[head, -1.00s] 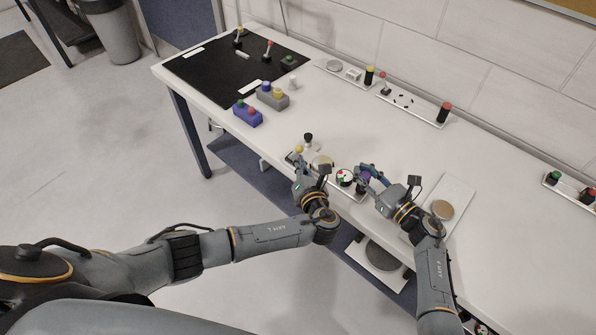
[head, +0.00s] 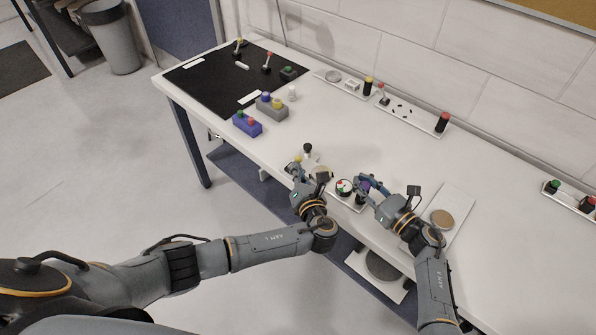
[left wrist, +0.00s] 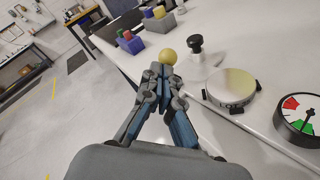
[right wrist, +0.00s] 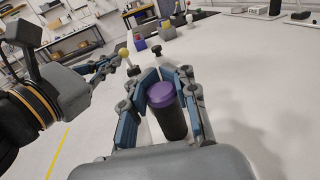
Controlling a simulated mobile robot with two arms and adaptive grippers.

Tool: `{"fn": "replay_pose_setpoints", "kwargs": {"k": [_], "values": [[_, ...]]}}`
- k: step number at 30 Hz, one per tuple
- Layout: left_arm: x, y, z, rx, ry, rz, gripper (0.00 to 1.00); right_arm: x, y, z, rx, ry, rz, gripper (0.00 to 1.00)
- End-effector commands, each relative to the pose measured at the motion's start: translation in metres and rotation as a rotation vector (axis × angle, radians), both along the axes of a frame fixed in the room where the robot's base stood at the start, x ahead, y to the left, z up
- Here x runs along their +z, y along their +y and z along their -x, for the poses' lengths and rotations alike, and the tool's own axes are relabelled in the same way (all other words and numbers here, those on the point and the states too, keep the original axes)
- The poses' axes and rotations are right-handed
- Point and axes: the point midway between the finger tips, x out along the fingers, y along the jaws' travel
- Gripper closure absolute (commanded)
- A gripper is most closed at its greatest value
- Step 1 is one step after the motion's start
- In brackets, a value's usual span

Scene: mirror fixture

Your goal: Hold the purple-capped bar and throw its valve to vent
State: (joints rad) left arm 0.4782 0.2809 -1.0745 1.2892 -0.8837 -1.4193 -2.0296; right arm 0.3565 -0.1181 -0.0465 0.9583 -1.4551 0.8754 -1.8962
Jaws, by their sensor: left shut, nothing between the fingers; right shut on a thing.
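The purple-capped bar is a black cylinder (right wrist: 173,122) with a purple cap (right wrist: 160,93). It stands near the table's front edge. My right gripper (head: 365,185) is shut on it, with a finger on each side in the right wrist view. A yellow ball knob (left wrist: 168,56) shows just beyond the fingertips of my left gripper (left wrist: 160,72); it also shows in the head view (head: 297,161). The left gripper is shut and empty. Whether it touches the knob, I cannot tell. The knob's stem is hidden behind the fingers.
Close by are a round dial (left wrist: 301,117) with red and green sectors, a tan disc (left wrist: 232,86) and a black knob (left wrist: 195,43) on a white base. Blue (head: 247,123) and grey (head: 271,107) button boxes stand further left. The table's middle is clear.

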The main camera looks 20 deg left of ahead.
Motion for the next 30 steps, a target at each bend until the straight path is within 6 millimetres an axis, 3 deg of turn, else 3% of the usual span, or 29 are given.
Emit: {"fn": "replay_pose_setpoints", "kwargs": {"k": [12, 30], "values": [[0.01, 0.01, -0.004, 0.002, 0.006, 0.021, 1.0, -0.001, -0.001, 0.0, -0.001, 0.001, 0.001, 1.0], [0.024, 0.045, -0.017, 0.0, 0.183, 0.501, 1.0, -0.001, -0.001, 0.0, -0.001, 0.001, 0.0, 1.0]]}}
